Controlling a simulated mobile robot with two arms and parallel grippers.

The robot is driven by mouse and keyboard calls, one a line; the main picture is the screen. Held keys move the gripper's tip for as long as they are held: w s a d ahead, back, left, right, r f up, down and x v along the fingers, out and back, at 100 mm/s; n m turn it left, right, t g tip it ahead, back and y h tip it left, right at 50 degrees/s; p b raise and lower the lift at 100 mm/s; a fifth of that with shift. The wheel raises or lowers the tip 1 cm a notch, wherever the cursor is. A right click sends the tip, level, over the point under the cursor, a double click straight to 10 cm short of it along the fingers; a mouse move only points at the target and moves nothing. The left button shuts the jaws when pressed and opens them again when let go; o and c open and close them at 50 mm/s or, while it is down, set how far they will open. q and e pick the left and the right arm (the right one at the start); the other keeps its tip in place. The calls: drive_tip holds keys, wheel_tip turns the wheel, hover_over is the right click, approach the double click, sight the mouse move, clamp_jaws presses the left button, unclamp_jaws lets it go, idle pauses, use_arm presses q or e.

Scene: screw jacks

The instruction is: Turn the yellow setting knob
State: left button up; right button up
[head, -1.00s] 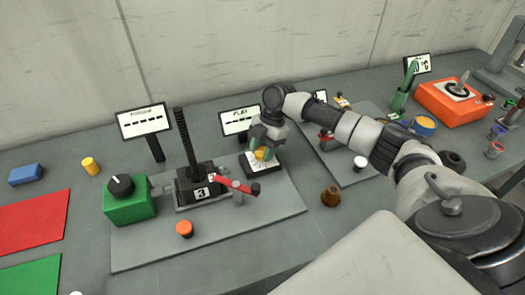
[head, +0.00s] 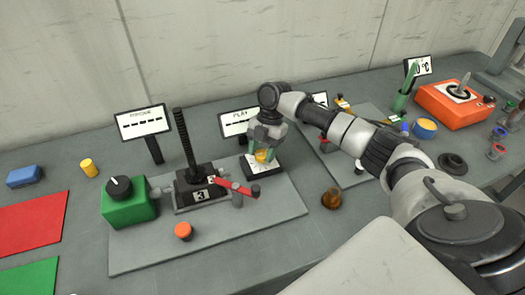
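The yellow setting knob (head: 262,156) sits on a small black block with a white dial face (head: 264,169), at the back of the grey base plate. My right gripper (head: 263,155) points down over it, with one finger on each side of the knob. The fingers look spread, with the knob between them; whether either one touches it is too small to tell. The fingers partly hide the knob and the dial. My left gripper is not in view.
Left of the dial stands a screw jack (head: 190,172) with a tall black screw, a red-handled crank (head: 236,188) and a green box with a black knob (head: 128,207). An orange button (head: 183,231) is in front. A display (head: 238,122) stands behind the gripper.

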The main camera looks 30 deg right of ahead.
drive_tip(key=o, duration=0.4)
drive_tip(key=shift+c, duration=0.2)
drive_tip(key=b+v, duration=0.2)
drive_tip(key=v, duration=0.9)
drive_tip(key=shift+s, duration=0.1)
